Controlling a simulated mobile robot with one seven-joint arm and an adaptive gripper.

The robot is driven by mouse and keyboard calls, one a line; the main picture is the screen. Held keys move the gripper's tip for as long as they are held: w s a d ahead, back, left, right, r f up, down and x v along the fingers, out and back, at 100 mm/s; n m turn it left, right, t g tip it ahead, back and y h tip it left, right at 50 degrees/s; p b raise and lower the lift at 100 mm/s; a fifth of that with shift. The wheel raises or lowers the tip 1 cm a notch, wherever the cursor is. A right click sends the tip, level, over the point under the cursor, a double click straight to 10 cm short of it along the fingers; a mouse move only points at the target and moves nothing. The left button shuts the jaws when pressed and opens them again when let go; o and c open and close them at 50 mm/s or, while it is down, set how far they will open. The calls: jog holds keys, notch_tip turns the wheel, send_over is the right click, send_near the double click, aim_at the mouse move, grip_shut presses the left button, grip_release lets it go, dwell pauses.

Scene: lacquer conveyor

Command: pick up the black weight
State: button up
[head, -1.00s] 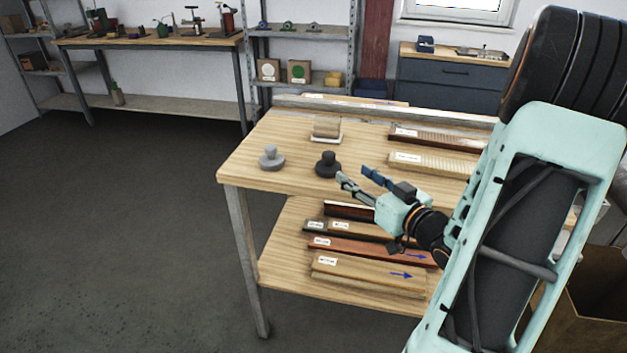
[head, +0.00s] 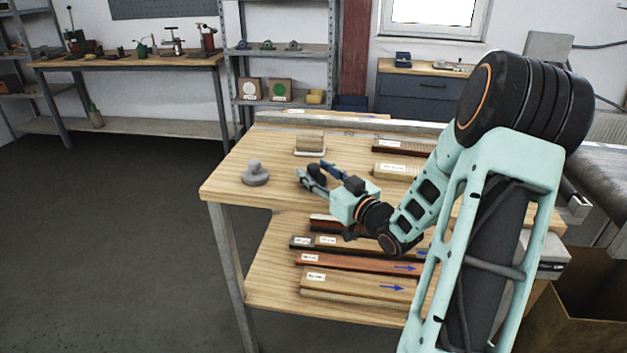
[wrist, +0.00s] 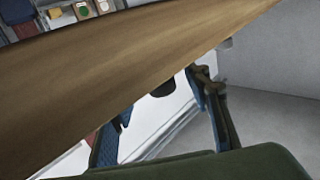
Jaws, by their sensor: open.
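The black weight (head: 314,169) is mostly hidden behind my gripper in the head view; only a small dark part shows by the fingers. In the wrist view a dark rounded piece (wrist: 162,88), which looks like the weight, shows between the fingers beyond their tips. My gripper (head: 311,171) is open, with its fingers reaching left over the wooden table (head: 235,180). I cannot tell whether the fingers touch the weight. A grey weight (head: 256,174) of knobbed shape stands to the left, apart from the gripper.
A wooden block on a white base (head: 310,143) stands behind my gripper. Labelled wooden strips (head: 400,170) lie at the right, and more (head: 355,285) lie on the lower shelf. The table's front-left corner is clear.

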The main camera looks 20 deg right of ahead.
jog(key=shift+w+a, duration=0.15)
jog(key=shift+w, duration=0.4)
grip_shut()
jog(key=shift+r, duration=0.1)
